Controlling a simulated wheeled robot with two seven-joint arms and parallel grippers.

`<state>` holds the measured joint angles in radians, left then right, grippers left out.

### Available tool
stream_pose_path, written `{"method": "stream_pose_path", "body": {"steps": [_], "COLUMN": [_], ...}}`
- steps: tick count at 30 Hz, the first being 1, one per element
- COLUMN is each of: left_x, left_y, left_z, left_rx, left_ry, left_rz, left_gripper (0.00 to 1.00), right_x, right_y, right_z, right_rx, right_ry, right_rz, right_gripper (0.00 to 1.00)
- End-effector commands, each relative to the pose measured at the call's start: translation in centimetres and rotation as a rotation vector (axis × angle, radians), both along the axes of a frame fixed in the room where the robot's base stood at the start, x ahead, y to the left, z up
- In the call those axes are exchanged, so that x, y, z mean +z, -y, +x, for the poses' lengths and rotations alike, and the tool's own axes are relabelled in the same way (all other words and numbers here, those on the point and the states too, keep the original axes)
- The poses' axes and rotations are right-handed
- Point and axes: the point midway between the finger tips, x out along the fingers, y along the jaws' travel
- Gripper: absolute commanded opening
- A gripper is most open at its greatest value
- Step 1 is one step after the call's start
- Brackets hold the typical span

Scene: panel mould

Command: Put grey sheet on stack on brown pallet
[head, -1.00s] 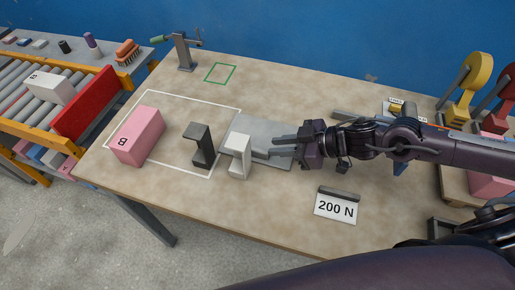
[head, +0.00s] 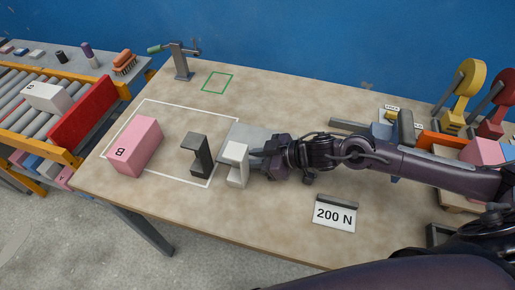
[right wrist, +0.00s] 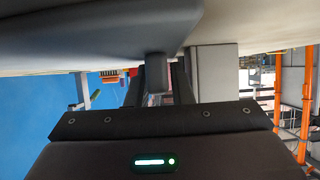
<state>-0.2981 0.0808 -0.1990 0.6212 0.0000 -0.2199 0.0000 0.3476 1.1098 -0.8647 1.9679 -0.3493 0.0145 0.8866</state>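The grey sheet (head: 254,134) lies flat on the table, with its near part hidden behind my right gripper and the white bracket. My right gripper (head: 257,159) is low over the sheet, fingers pointing left, right beside the white bracket (head: 236,165). In the right wrist view its fingers (right wrist: 160,85) stand apart; a dark block shows between them, and I cannot tell whether they touch it. A brown pallet (head: 452,192) is partly visible at the right, behind my arm, with a pink block (head: 483,152) above it. My left gripper is not in view.
A dark bracket (head: 197,157) and a pink block marked B (head: 135,147) stand in or at the white outline. A 200 N sign (head: 334,214) stands at the front. Yellow (head: 463,90) and red levers are at the right. The back middle of the table is clear.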

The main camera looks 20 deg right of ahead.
Motion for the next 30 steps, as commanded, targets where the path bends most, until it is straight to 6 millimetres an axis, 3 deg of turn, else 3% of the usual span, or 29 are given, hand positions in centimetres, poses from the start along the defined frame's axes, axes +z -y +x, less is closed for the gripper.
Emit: {"method": "stream_pose_path", "body": {"steps": [2,7,20,26,30], "left_x": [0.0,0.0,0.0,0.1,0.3], "left_y": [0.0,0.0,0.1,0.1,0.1], "left_z": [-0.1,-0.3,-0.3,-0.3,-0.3], "left_rx": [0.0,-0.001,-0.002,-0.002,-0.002], "left_ry": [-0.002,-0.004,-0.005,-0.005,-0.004], "left_rz": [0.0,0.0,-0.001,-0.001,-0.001], "left_gripper": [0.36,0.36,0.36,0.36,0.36], "right_x": [0.0,0.0,0.5,2.5,5.1], "right_y": [0.0,0.0,0.0,0.1,0.1], "right_z": [0.0,0.0,0.1,0.1,0.1], "right_rx": [0.0,0.0,-0.001,0.0,0.0], "right_ry": [0.0,0.0,0.003,0.005,0.007], "right_rz": [0.0,0.0,0.0,-0.001,-0.001], "right_gripper": [0.2,0.0,0.0,0.0,0.0]}}
